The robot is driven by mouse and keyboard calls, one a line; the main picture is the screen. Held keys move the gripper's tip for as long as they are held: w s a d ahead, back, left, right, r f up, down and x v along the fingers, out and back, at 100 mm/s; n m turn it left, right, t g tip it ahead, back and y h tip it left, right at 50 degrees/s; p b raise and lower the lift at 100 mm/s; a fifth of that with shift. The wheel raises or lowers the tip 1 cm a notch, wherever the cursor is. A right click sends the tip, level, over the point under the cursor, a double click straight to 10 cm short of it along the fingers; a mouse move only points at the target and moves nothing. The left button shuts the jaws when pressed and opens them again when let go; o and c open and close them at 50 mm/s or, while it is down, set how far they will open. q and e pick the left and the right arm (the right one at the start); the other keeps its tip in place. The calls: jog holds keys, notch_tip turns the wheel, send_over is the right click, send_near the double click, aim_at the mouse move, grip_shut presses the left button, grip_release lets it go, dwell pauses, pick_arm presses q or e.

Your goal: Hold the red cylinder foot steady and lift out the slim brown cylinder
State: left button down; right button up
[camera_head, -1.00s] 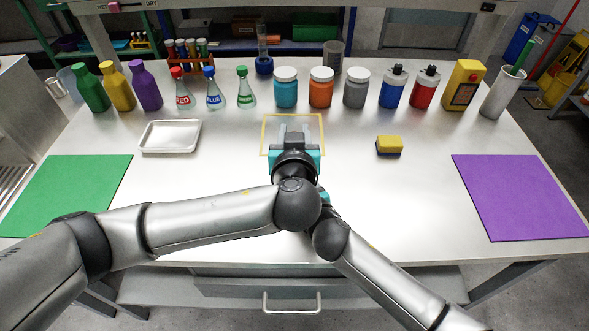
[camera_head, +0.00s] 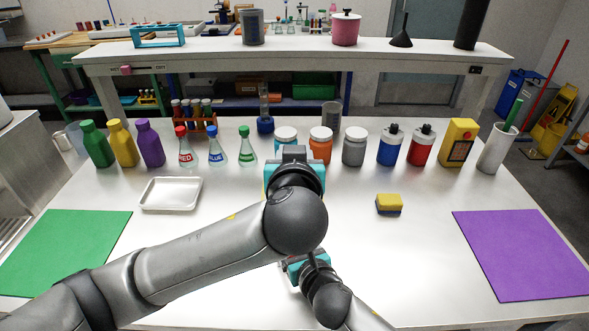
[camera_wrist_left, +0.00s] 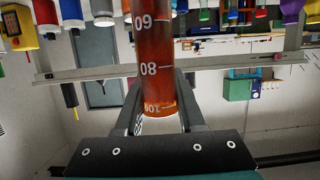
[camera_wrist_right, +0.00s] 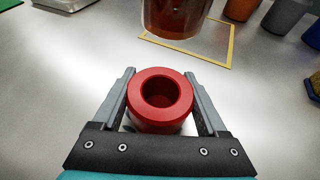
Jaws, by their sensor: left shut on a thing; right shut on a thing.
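The slim brown cylinder (camera_wrist_left: 158,50) is see-through with white marks. My left gripper (camera_wrist_left: 160,88) is shut on it near its 80 to 100 marks. In the right wrist view the lower end of the brown cylinder (camera_wrist_right: 186,18) is in the air beyond the foot, apart from it. The red cylinder foot (camera_wrist_right: 160,122) is a thick ring with an empty round socket. My right gripper (camera_wrist_right: 162,95) is shut around the foot, one finger on each side. In the head view my left arm hides both the cylinder and the foot.
A yellow square outline (camera_wrist_right: 228,50) marks the table beyond the foot. Bottles, flasks and jars (camera_head: 353,147) line the table's back.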

jog(key=o, duration=1.2)
jog(key=shift+o, duration=0.2)
jog(key=shift+s+d, duration=0.1)
